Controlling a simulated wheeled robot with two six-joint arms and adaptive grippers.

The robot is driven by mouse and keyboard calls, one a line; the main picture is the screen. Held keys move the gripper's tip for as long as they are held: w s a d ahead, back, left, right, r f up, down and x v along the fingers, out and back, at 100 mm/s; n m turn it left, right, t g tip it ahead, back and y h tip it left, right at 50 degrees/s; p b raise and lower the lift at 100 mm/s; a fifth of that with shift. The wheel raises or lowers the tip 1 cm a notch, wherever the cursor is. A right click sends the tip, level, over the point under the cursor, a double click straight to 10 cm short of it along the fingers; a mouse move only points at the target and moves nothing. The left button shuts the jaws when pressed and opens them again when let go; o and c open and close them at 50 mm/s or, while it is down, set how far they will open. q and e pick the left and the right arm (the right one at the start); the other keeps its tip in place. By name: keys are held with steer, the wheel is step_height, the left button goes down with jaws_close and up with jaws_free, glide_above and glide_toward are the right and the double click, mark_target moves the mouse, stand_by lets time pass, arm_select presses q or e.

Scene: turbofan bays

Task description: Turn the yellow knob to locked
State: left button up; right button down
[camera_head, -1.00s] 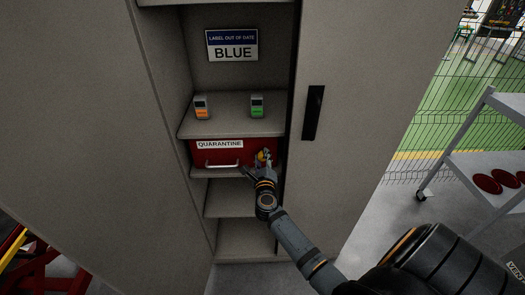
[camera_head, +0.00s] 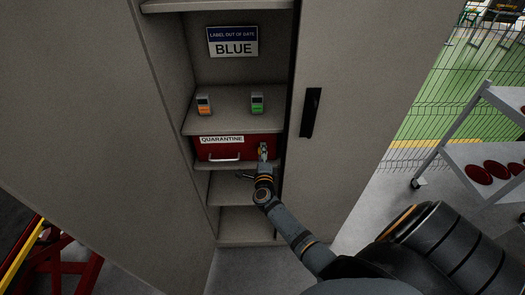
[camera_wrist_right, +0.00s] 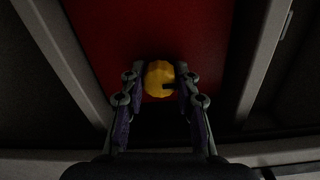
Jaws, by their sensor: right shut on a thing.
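The yellow knob (camera_wrist_right: 158,78) sits on the front of the red quarantine drawer (camera_head: 236,153), and a dark mark shows on its right side in the right wrist view. My right gripper (camera_wrist_right: 160,84) has one finger on each side of the knob and is shut on it. In the head view the right gripper (camera_head: 263,152) is at the right end of the drawer front and mostly covers the knob. The drawer has a white QUARANTINE label and a pale handle (camera_head: 224,159). My left gripper is in neither view.
The drawer is inside a grey cabinet with an open door (camera_head: 350,110) to the right. An orange-marked device (camera_head: 204,105) and a green-marked device (camera_head: 257,103) stand on the shelf above. A trolley (camera_head: 470,155) with red discs stands at far right.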

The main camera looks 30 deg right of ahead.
stand_by(0.4)
steer(key=c, duration=1)
jaws_free()
steer(key=v, duration=1.2)
